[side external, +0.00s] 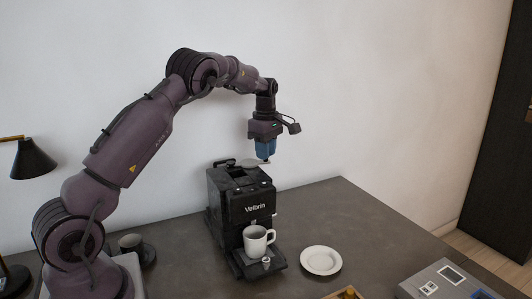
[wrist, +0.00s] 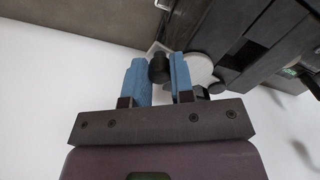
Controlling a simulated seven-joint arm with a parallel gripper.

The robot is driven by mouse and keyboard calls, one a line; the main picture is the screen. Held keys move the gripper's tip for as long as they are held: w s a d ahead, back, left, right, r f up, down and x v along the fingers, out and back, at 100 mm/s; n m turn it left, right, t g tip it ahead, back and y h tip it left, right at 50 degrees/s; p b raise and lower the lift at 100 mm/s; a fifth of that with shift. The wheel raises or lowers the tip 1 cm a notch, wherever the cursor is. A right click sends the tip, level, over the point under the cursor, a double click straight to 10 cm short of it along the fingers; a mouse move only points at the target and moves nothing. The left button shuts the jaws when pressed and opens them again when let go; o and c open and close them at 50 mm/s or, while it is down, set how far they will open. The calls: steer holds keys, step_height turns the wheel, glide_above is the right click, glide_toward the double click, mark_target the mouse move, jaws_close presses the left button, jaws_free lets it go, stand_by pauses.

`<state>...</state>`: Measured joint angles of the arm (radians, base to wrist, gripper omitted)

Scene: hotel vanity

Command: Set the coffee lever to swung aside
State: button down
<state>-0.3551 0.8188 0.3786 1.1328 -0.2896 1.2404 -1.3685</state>
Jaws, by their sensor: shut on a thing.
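The black coffee machine (side external: 243,205) stands on the dark counter with a white mug (side external: 257,241) on its drip tray. My gripper (side external: 265,158) is above the machine's top right, pointing down. In the wrist view my gripper (wrist: 159,75) has its two blue fingers on either side of a dark knob (wrist: 159,68), shut on it. The knob appears to be the end of the coffee lever. The rest of the lever is mostly hidden, so I cannot tell its angle. The machine's dark body also shows in the wrist view (wrist: 255,45).
A white saucer (side external: 321,260) lies right of the machine. A dark cup (side external: 131,243) on a saucer is at the left. A grey box (side external: 449,281) is at the front right, and a black lamp (side external: 32,160) at far left.

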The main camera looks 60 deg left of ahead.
steer(key=shift+a+n, duration=0.3)
steer(key=shift+a, duration=0.15)
steer(key=c, duration=1)
jaws_free()
step_height(320, 180, up, 13)
